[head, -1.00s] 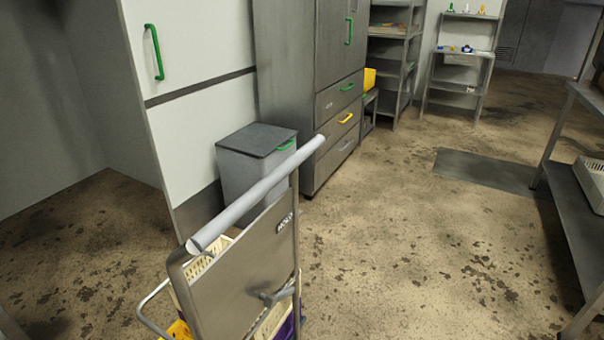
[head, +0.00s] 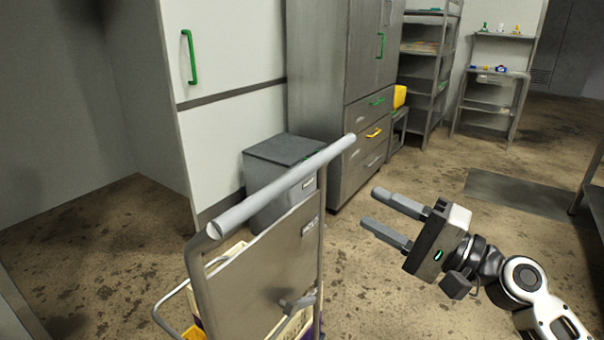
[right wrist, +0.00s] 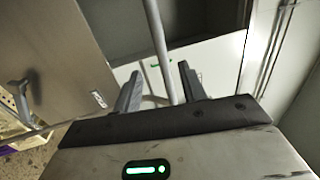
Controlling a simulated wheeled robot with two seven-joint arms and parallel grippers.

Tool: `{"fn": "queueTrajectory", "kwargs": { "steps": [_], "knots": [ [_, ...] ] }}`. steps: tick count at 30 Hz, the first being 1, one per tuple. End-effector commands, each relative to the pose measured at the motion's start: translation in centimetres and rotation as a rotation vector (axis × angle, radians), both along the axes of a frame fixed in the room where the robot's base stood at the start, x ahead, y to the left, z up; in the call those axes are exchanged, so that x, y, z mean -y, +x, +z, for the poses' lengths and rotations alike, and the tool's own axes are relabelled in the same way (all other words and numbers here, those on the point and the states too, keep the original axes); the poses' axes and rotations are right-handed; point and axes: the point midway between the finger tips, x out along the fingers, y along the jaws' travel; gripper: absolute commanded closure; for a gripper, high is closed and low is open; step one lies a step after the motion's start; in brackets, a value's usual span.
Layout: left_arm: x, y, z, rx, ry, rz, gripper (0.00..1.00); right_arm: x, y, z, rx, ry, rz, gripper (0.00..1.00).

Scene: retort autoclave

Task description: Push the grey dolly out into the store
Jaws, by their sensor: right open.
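The grey dolly (head: 258,270) stands at the lower middle of the head view, with a pale round push bar (head: 285,186) along its top and cream crates (head: 232,252) behind its panel. My right gripper (head: 371,208) is open and empty, to the right of the push bar and apart from it in the head view. In the right wrist view the fingers (right wrist: 158,88) point toward the dolly's frame, and a grey tube (right wrist: 159,45) shows between and beyond them. The dolly's panel (right wrist: 60,60) fills the left of that view. My left gripper is not in view.
A grey lidded bin (head: 284,178) stands behind the dolly, beside the white cabinet (head: 228,130) with a green handle. A steel drawer cabinet (head: 352,110) and shelves (head: 425,70) line the back. A steel table (head: 597,195) is at the right edge. Stained floor lies open between.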

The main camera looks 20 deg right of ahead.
Motion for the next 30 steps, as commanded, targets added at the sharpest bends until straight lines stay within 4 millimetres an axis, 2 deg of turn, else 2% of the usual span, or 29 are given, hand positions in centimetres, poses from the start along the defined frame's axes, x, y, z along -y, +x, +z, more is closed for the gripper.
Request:
{"fn": "queueTrajectory", "kwargs": {
  "steps": [4,18,24,30],
  "knots": [
    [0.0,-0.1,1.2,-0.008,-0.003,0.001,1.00,-1.6,2.1,1.1,0.002,0.000,0.001,0.58],
    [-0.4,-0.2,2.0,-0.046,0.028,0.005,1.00,-7.5,9.6,2.8,0.000,-0.002,-0.001,0.58],
    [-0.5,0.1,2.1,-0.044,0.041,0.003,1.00,-8.7,11.2,2.9,0.000,-0.003,-0.003,0.58],
    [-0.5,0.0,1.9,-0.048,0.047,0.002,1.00,-9.0,11.5,2.8,-0.001,-0.004,-0.003,0.58]
  ]
}}
